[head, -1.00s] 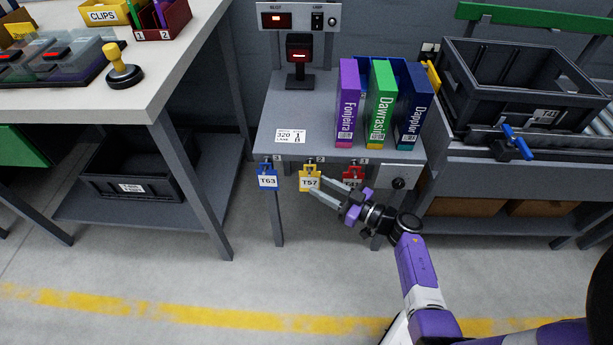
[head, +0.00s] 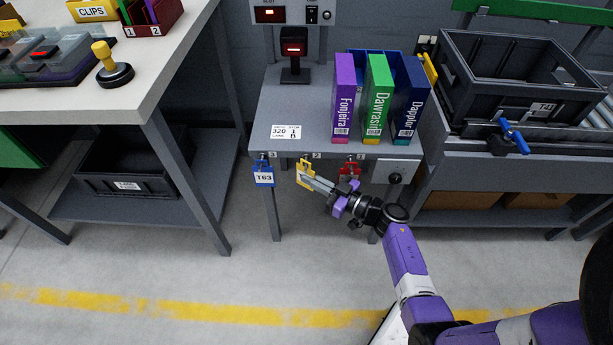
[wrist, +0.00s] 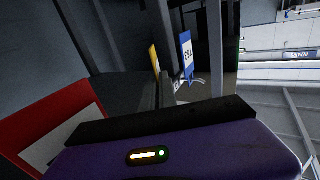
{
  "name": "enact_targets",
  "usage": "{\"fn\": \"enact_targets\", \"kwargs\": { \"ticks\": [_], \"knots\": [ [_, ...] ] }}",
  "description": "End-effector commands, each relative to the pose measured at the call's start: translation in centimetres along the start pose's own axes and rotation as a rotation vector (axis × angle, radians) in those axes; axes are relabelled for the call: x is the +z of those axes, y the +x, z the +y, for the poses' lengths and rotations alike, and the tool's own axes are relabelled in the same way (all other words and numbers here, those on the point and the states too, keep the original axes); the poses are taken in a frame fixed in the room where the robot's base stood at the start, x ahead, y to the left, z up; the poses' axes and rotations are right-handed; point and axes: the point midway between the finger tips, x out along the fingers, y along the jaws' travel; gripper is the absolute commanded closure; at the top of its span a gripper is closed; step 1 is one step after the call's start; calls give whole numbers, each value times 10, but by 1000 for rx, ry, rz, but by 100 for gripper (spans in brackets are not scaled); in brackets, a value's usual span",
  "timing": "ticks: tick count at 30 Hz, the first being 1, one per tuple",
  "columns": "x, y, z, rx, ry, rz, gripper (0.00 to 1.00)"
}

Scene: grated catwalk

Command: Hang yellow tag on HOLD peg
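The yellow tag (head: 304,168) is at the table's front edge, by the hook marked 2. My gripper (head: 308,182) is at the tag, its fingers close together over its lower part and hiding its print. It looks shut on the tag. I cannot tell whether the tag's loop is still on its hook. In the wrist view the yellow tag (wrist: 155,58) shows nearly edge-on beyond my gripper. The blue tag T63 (head: 263,176) hangs to the left, and the red tag (head: 349,172) to the right, partly behind my gripper. No peg marked HOLD is readable.
The grey table (head: 275,110) bears purple, green and blue binders (head: 377,100) and a small red-lit display (head: 294,50). A bench (head: 150,80) stands left. A dark crate (head: 500,95) sits on rollers at right. Floor in front is clear.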

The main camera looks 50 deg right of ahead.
Motion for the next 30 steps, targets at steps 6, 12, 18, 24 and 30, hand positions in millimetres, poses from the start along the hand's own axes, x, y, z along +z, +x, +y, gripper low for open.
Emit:
{"fn": "enact_targets", "kwargs": {
  "ticks": [6, 12, 18, 24, 30],
  "knots": [
    [-4, 0, 0, 0, 0, 0, 100],
    [-7, 0, 0, 0, 0, 0, 100],
    [-8, 0, 0, 0, 0, 0, 100],
    [-7, 0, 0, 0, 0, 0, 100],
    [-7, -1, -2, 0, 1, 0, 100]
  ]
}}
